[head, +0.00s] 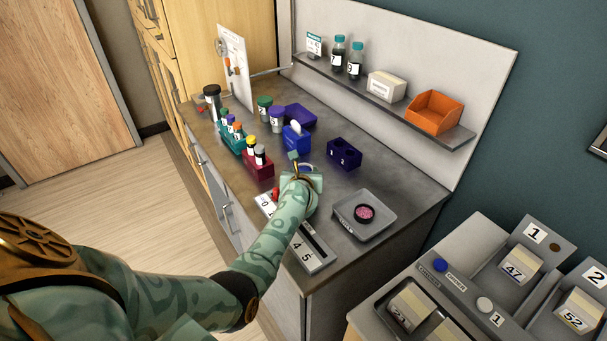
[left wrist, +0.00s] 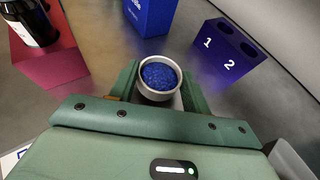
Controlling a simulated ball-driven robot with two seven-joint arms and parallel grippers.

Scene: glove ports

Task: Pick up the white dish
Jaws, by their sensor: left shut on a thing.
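The white dish (left wrist: 157,97) is a small round cup with blue grainy contents. In the left wrist view it sits upright between the two green fingers of my left gripper (left wrist: 158,88), which is shut on it. In the head view my left gripper (head: 305,170) is over the middle of the bench, and the dish is mostly hidden by it. I cannot tell whether the dish is touching the bench. My right gripper is not in view.
Blue box (head: 296,138) and purple two-hole block (head: 344,153) stand just beyond the gripper. Red rack (head: 258,165) is left; a grey scale (head: 351,224) holding a round dark dish with pink contents (head: 364,213) is right. Wall shelf (head: 380,97) overhangs the back.

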